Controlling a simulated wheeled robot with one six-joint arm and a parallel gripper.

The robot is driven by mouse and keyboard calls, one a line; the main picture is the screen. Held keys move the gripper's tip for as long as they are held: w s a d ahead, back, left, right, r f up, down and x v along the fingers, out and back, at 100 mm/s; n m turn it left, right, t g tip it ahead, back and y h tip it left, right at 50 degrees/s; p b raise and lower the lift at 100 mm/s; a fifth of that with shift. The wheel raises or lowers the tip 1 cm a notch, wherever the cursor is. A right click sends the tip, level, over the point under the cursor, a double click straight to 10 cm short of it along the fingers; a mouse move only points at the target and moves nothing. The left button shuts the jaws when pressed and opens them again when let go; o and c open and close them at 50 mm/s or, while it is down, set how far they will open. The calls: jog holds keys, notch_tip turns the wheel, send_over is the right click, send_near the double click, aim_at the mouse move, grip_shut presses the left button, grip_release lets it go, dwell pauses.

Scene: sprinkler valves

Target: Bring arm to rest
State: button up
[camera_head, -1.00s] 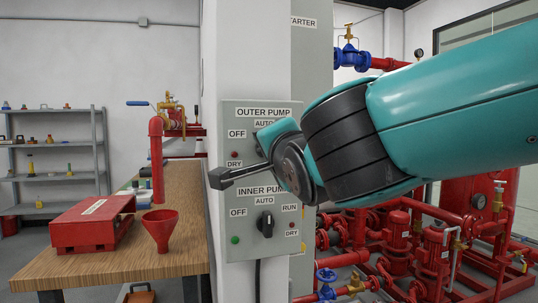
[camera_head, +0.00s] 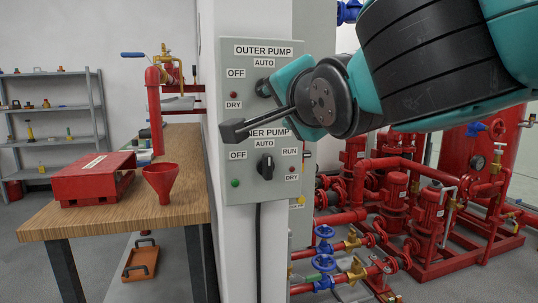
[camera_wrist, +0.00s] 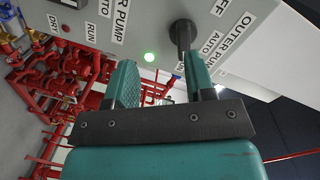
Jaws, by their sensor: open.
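My gripper (camera_wrist: 158,80) is open, its two teal fingers apart in the wrist view. In the head view my arm reaches in from the upper right, and the gripper is close in front of the grey control panel (camera_head: 232,110), beside the outer pump knob (camera_head: 263,88). In the wrist view that dark knob (camera_wrist: 183,35) shows near the right finger, which partly overlaps it. I cannot tell whether they touch. The inner pump knob (camera_head: 265,167) is below, its grip upright. The "INNER PUMP" label is partly hidden by my wrist.
A wooden bench (camera_head: 110,215) on the left holds a red box (camera_head: 95,180) and a red funnel (camera_head: 161,180). Red pumps and pipes (camera_head: 400,205) fill the right side behind my arm. A green lamp (camera_head: 235,183) glows on the panel. The floor at lower left is clear.

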jog(key=s+d+f+n+g, duration=0.2)
jog(key=d+f+n+g, duration=0.25)
jog(key=f, duration=0.55)
jog(key=s+d+f+n+g, duration=0.3)
jog(key=s+f+n+g, duration=0.1)
jog(key=s, duration=0.3)
jog(key=s+d+f+n+g+p, duration=0.1)
jog(key=s+d+f+n+g, duration=0.15)
jog(key=s+f+g, duration=0.35)
jog(key=s+d+f+n+g, duration=0.25)
jog(key=s+n, duration=0.25)
jog(key=s, duration=0.3)
notch_tip(320, 180, up, 20)
jog(key=p, duration=2)
jog(key=shift+w+f+m+t+h, duration=0.2)
jog(key=shift+w+m+t+h, duration=0.1)
jog(key=shift+t+h, duration=0.1)
